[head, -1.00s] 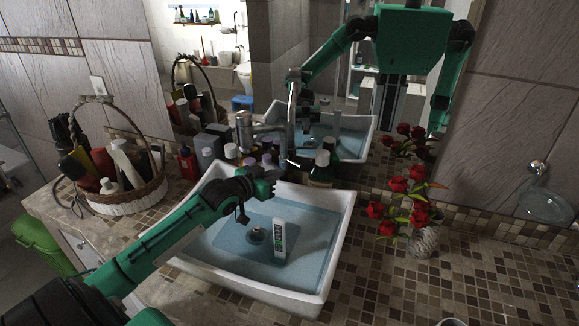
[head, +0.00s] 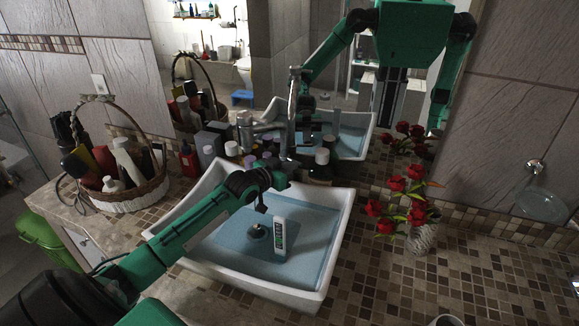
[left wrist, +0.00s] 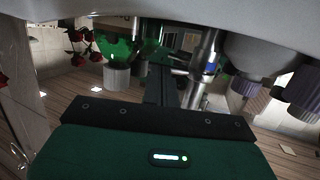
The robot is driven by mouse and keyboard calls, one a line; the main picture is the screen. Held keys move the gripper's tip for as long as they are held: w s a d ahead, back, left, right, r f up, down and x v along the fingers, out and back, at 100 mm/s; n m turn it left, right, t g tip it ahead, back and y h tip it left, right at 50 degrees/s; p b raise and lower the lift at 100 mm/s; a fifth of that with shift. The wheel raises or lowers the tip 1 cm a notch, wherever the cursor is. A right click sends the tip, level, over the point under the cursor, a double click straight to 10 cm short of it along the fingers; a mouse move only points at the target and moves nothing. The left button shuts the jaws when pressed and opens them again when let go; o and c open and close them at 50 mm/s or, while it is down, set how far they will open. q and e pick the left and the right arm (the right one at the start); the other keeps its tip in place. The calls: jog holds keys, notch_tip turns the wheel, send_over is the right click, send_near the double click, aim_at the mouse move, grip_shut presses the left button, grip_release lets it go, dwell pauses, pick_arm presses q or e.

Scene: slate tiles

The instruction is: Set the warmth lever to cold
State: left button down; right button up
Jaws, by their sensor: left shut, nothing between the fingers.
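A chrome tap (head: 291,112) stands behind the white basin (head: 335,265). In the left wrist view its chrome column (left wrist: 206,58), with a small blue mark, rises just beyond my fingers. I cannot clearly make out the warmth lever or its setting. My left gripper (head: 281,179) is over the basin's back edge, a little in front of the tap's foot. In the left wrist view its fingers (left wrist: 172,85) are shut and empty, pointing toward the chrome column. I cannot tell whether they touch it. My right gripper is out of view.
Several bottles (head: 232,150) crowd behind the basin. A basket of toiletries (head: 130,203) is at left, red roses in a vase (head: 422,238) at right. The tiled counter at right is mostly clear.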

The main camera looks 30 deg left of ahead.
pick_arm(q)
jog(key=shift+w+d+r+p, duration=0.25)
jog(key=shift+w+d+p, duration=0.25)
jog(key=shift+w, duration=0.25)
jog(key=shift+w+d+f, duration=0.1)
jog(key=shift+w+f, duration=0.05)
jog(key=shift+w, duration=0.1)
jog(key=shift+s, duration=0.3)
jog(key=b+v, duration=0.3)
jog(key=v, duration=1)
jog(key=shift+s, duration=0.1)
